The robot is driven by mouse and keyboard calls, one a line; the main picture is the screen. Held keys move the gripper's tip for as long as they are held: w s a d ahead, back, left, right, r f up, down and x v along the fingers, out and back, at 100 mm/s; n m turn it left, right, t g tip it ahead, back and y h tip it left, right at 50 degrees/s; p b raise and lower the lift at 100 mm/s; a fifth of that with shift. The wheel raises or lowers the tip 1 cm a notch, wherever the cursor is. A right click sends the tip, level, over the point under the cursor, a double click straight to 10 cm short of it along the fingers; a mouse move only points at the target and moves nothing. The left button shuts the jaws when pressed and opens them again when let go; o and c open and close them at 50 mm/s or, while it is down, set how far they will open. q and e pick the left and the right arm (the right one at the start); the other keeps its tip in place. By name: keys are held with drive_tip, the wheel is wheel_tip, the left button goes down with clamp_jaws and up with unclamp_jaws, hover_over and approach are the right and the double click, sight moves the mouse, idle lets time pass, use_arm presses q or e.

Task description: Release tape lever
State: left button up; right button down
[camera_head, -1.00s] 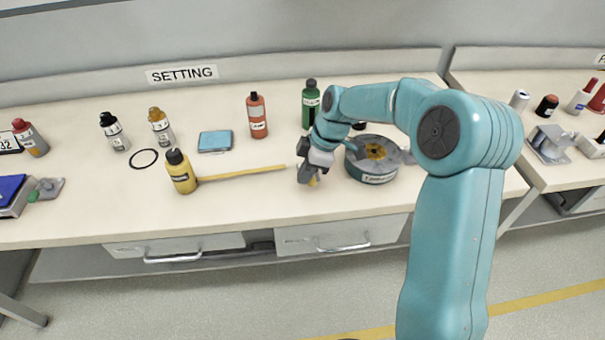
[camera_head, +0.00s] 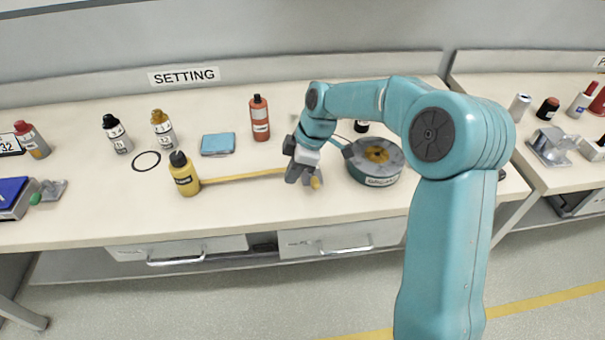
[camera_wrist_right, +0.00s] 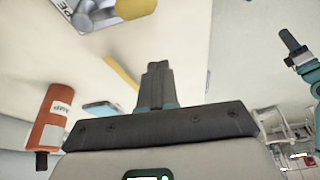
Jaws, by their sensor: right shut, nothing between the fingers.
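The round tape unit (camera_head: 364,175) has a grey top, a yellow centre and a label on its front. A thin teal bar (camera_head: 338,142) sticks out at its left; it looks like the lever. A yellow tape strip (camera_head: 243,176) runs from the yellow bottle (camera_head: 185,175) toward my right gripper (camera_head: 312,182). A small yellow piece shows beside the fingertips. My right gripper is shut and empty, left of the unit and apart from it. Its closed fingers (camera_wrist_right: 157,70) point at the bench in the wrist view. There a teal arm, seemingly my left, ends in a dark gripper (camera_wrist_right: 291,44); its jaws are unclear.
A red-orange bottle (camera_head: 260,118) and a blue pad (camera_head: 218,144) stand behind the strip. Bare bench lies in front of the strip.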

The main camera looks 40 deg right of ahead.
drive_tip(key=v, duration=0.9)
drive_tip(key=shift+d, duration=0.25)
drive_tip(key=shift+s+f, duration=0.1)
